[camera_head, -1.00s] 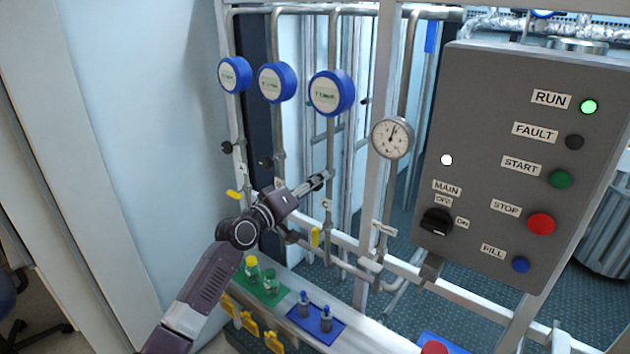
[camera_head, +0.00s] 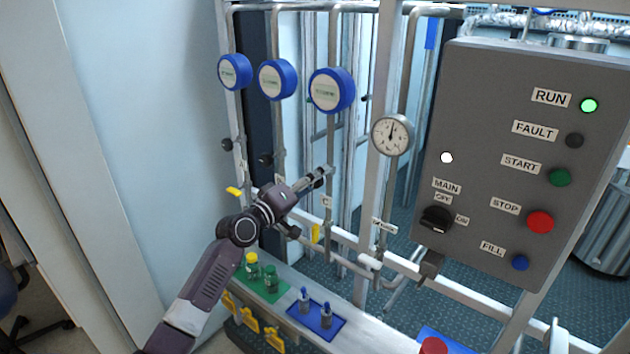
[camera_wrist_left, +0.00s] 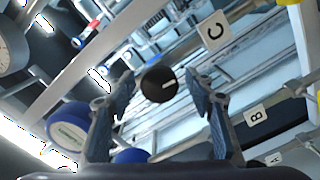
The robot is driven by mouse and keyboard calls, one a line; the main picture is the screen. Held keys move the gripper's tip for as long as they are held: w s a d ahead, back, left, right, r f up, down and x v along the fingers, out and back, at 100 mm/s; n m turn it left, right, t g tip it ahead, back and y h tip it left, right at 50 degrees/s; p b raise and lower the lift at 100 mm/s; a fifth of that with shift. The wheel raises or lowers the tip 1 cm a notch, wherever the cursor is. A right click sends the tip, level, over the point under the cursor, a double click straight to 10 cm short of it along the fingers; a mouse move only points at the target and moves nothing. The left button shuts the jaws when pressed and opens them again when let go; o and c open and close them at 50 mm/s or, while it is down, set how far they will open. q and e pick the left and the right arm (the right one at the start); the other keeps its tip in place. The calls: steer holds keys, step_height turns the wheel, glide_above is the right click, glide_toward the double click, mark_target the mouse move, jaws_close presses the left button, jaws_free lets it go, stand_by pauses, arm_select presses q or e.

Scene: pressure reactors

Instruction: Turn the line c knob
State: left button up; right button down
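The line C knob (camera_wrist_left: 160,84) is round and black with a white pointer mark. In the left wrist view it sits between the two fingers of my left gripper (camera_wrist_left: 152,92), with a visible gap on each side. The white C label (camera_wrist_left: 213,32) is above and right of it. In the head view my left gripper (camera_head: 325,175) is at the third pipe, above its C label (camera_head: 326,203), and largely covers the knob. The left gripper is open. Whether the fingertips reach level with the knob is hard to tell. My right gripper is not in view.
Two similar black knobs (camera_head: 227,145) (camera_head: 265,159) sit on the pipes to the left. Blue round gauges (camera_head: 332,91) are above. A grey control panel (camera_head: 480,120) stands right, with a lit RUN lamp. A shelf with green and blue mats (camera_head: 318,322) lies below.

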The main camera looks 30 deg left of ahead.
arm_select(q)
steer(key=s, duration=1.2)
steer(key=shift+a, duration=0.45)
